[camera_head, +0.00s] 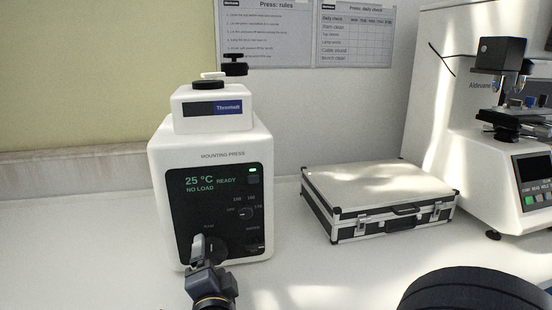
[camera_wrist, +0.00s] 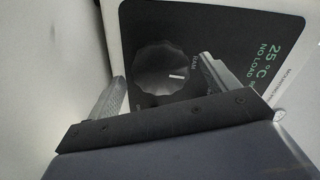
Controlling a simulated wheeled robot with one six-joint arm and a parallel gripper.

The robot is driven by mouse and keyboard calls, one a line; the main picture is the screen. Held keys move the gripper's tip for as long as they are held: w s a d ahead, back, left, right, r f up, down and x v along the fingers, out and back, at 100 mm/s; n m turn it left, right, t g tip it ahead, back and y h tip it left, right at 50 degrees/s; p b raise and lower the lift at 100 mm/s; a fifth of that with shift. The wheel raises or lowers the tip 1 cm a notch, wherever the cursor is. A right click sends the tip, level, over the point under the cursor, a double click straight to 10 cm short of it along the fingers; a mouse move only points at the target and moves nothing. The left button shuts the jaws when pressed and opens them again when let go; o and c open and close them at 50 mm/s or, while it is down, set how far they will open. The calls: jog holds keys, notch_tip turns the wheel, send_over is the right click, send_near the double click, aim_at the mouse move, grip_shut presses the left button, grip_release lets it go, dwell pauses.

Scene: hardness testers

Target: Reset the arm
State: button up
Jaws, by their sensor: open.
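My gripper (camera_head: 207,253) is in front of the lower panel of the white mounting press (camera_head: 210,145) in the head view. In the wrist view my gripper (camera_wrist: 160,92) is open, with one finger on each side of a dark round knob (camera_wrist: 163,68) on the press panel. The knob has a white mark. I cannot tell whether the fingers touch it. The knob (camera_head: 217,246) is partly hidden by my gripper in the head view. The press display reads 25 °C, READY, NO LOAD, and a green light is lit.
A silver case with black edges (camera_head: 380,190) lies closed on the white bench (camera_head: 300,262), right of the press. A hardness tester (camera_head: 505,150) stands at the far right. Two printed sheets (camera_head: 265,35) hang on the wall. The bench between press and case is clear.

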jog(key=x, duration=0.2)
jog(key=shift+w, duration=0.4)
jog(key=shift+s, duration=0.1)
